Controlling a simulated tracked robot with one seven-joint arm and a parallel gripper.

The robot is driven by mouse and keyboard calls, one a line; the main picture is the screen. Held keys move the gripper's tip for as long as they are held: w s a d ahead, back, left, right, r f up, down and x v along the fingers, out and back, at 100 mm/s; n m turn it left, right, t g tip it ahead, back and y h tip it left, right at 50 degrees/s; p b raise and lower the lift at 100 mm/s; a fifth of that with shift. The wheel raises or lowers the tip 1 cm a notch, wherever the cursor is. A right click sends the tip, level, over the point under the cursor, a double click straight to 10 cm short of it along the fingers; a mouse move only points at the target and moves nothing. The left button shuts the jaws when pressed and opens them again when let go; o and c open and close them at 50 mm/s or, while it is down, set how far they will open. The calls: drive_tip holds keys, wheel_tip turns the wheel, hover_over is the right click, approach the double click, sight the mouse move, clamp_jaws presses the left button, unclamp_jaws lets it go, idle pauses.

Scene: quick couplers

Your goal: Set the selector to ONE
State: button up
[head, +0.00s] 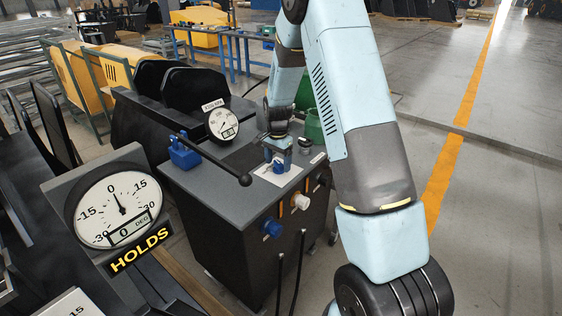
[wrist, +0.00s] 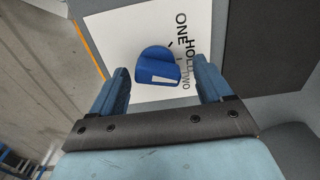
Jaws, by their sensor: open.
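The blue selector knob (wrist: 157,67) sits on a white plate (wrist: 140,22) printed ONE, HOLD and TWO. A white mark shows on the knob; I cannot tell for sure which word it points to. My gripper (wrist: 161,70) is open, with one finger on each side of the knob and a visible gap to each. In the head view my gripper (head: 278,150) is above the knob (head: 279,168) on the cart's grey top. A round dial (head: 117,205) marked HOLDS has its needle near 0 and reads 0 DEG.
A black lever with a ball end (head: 245,180) crosses the cart top left of the plate. A smaller gauge (head: 223,124), a blue block (head: 184,152) and a green container (head: 314,125) stand around it. Couplers (head: 271,228) stick out of the cart's front.

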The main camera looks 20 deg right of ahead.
sight(278, 163)
wheel_tip(278, 163, up, 14)
drive_tip(key=shift+f, duration=0.2)
idle(0.5)
